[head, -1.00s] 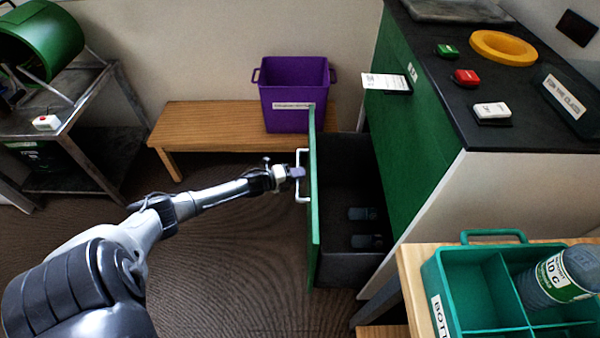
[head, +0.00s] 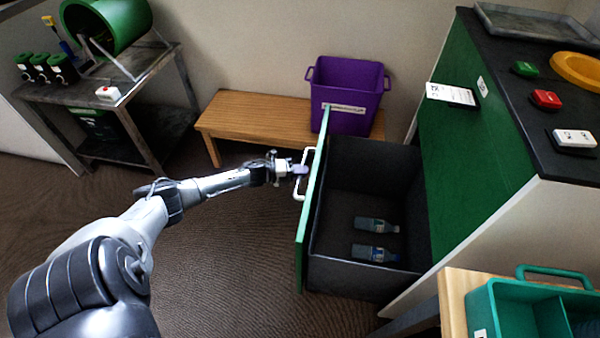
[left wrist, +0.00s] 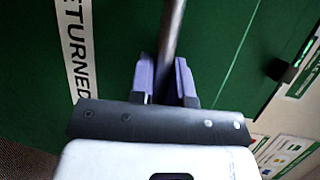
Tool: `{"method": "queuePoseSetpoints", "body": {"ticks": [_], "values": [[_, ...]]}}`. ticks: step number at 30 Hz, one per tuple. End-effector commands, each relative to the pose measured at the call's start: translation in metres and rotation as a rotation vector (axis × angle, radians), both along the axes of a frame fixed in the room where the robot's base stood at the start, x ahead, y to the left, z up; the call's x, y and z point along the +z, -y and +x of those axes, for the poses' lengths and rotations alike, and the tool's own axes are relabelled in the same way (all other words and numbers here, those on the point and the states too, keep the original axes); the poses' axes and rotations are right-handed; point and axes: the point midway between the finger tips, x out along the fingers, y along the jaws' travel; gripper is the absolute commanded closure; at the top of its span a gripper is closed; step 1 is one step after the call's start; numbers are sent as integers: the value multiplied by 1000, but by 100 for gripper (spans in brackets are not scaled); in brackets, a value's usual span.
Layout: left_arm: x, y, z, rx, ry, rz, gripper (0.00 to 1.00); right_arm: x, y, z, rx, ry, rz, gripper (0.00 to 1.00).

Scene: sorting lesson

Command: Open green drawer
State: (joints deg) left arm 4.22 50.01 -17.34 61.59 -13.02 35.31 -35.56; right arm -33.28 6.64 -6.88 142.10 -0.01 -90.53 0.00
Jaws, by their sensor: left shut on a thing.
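The green drawer (head: 313,215) stands pulled out from the green-fronted cabinet (head: 465,150), with its dark grey inside showing. Two clear bottles (head: 375,253) lie on their sides in it. A white bar handle (head: 303,175) is on the drawer's front. My left gripper (head: 300,170) is at the handle, shut on it. In the left wrist view the purple-grey fingers (left wrist: 163,82) are on both sides of the handle bar, in front of the green face with a white label reading "TURNED". My right gripper is not in view.
A purple bin (head: 347,100) stands on a wooden bench (head: 255,120) behind the drawer. A teal divided crate (head: 525,305) is at the lower right. A metal table (head: 140,75) with a green drum is at the upper left. The floor left of the drawer is clear.

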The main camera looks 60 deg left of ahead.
Motion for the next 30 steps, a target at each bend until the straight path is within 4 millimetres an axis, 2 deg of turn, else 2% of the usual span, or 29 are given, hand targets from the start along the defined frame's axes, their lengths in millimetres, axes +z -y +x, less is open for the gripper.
{"method": "queuePoseSetpoints", "body": {"ticks": [6,7,15,23,30], "values": [[0,0,0,-2,1,0,100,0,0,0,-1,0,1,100],[0,0,0,-2,1,0,82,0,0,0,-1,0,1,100],[0,0,0,0,0,0,58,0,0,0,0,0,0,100],[0,0,-1,-1,-1,1,58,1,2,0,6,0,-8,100],[7,-6,-12,-22,-2,2,58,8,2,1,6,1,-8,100]]}}
